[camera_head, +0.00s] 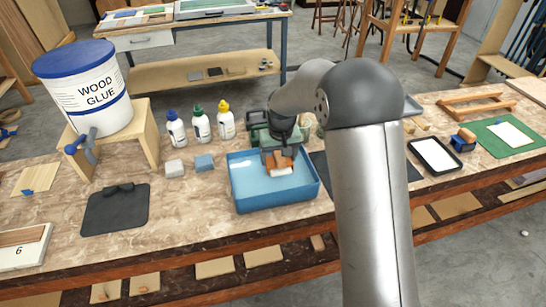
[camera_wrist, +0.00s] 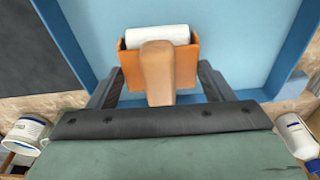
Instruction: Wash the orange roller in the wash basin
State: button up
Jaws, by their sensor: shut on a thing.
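The orange roller (camera_head: 287,162) has an orange frame, a tan handle and a white cylinder. My gripper (camera_head: 278,155) is shut on it above the blue wash basin (camera_head: 245,202), toward the basin's right side. In the wrist view the orange roller (camera_wrist: 188,62) is between the two dark fingers of my gripper (camera_wrist: 160,82), with its handle pointing toward the palm and its white cylinder at the far side. The wash basin (camera_wrist: 235,35) fills the background there, with a light blue inside. I cannot tell whether the cylinder touches the water or the basin floor.
Three bottles (camera_head: 200,125) stand behind the basin, and grey and blue blocks (camera_head: 204,163) lie left of it. A dark mat (camera_head: 115,210) and a glue bucket (camera_head: 85,90) on a stand are further left. A black-rimmed tray (camera_head: 434,155) and green mat (camera_head: 505,134) lie right.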

jog(key=shift+s+a, duration=0.25)
jog(key=shift+a, duration=0.7)
jog(key=shift+s+a, duration=0.25)
jog(key=shift+a, duration=0.75)
jog(key=shift+s+a, duration=0.25)
jog(key=shift+a, duration=0.7)
jog(key=shift+d, duration=0.1)
jog(key=shift+w+d+b, duration=0.15)
jog(key=shift+w+d, duration=0.1)
jog(key=shift+d, duration=0.7)
jog(key=shift+w+d+b, duration=0.15)
jog(key=shift+w+d, duration=0.15)
jog(key=shift+d, duration=0.6)
jog(key=shift+w+d+b, duration=0.15)
jog(key=shift+w+d, duration=0.1)
jog(key=shift+d, duration=0.7)
jog(key=shift+r, duration=0.1)
jog(key=shift+s+a+r+p, duration=0.15)
jog(key=shift+a+r+p, duration=0.4)
jog(key=shift+r, duration=0.5)
jog(key=shift+s+a+r+p, duration=0.15)
jog(key=shift+a+r+p, duration=0.25)
jog(key=shift+r+p, duration=0.45)
jog(key=shift+s+a+r+p, duration=0.15)
jog(key=shift+a+r+p, duration=0.35)
jog(key=shift+r, duration=0.7)
